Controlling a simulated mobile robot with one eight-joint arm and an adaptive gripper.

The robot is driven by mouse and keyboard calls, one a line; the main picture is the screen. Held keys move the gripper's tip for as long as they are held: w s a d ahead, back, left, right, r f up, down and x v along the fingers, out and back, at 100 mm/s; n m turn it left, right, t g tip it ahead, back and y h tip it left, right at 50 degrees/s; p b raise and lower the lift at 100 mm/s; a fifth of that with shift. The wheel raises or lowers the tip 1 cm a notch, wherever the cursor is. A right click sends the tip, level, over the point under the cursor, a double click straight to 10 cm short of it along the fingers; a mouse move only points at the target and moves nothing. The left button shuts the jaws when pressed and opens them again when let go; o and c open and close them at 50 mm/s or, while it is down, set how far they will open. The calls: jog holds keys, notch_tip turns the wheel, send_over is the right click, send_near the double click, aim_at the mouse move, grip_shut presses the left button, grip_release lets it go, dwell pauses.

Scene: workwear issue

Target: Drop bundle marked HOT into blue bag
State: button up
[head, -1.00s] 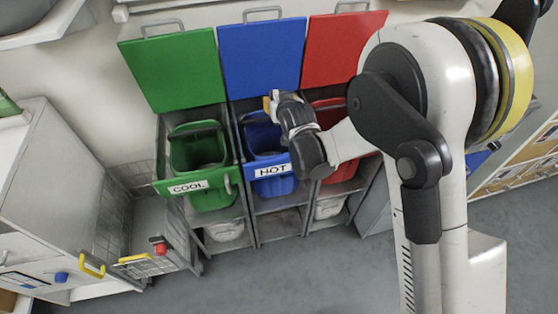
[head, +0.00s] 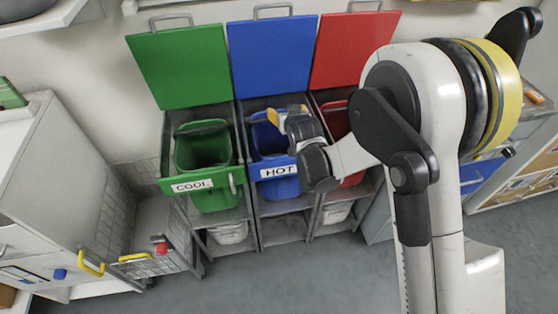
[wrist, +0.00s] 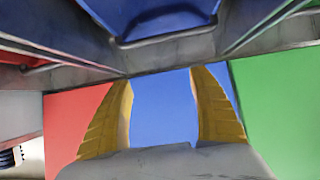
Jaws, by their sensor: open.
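The blue bag (head: 268,145) hangs open in the middle bay of a three-bay grey stand, behind a white HOT label (head: 277,172). Its blue lid (head: 270,58) stands raised behind it. My gripper (head: 286,113) is above the bag's mouth, towards its right side, with its yellow fingers spread. In the wrist view my gripper (wrist: 162,85) is open, with only the blue lid (wrist: 160,115) showing between the fingers. Part of the blue bag shows at the top of the wrist view (wrist: 150,18). I see no bundle in either view; my arm hides part of the bag.
A green container (head: 205,150) labelled COOL is at the left, and a red one (head: 337,120) is at the right, partly behind my arm. Both have raised lids. A grey cabinet (head: 50,190) and a wire basket (head: 160,265) stand at the left. The floor in front is clear.

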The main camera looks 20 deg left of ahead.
jog(key=v, duration=1.2)
jog(key=s+d+r+m+h, duration=0.15)
jog(key=d+r, duration=0.45)
jog(key=d, duration=0.7)
jog(key=s+d+r+m+g+h, duration=0.3)
jog(key=s+d+m+h, duration=0.1)
jog(key=s+d, duration=1.5)
jog(key=d, duration=0.3)
jog(key=shift+s+d+g, duration=0.25)
jog(key=shift+s+g, duration=0.05)
jog(key=shift+s, duration=0.1)
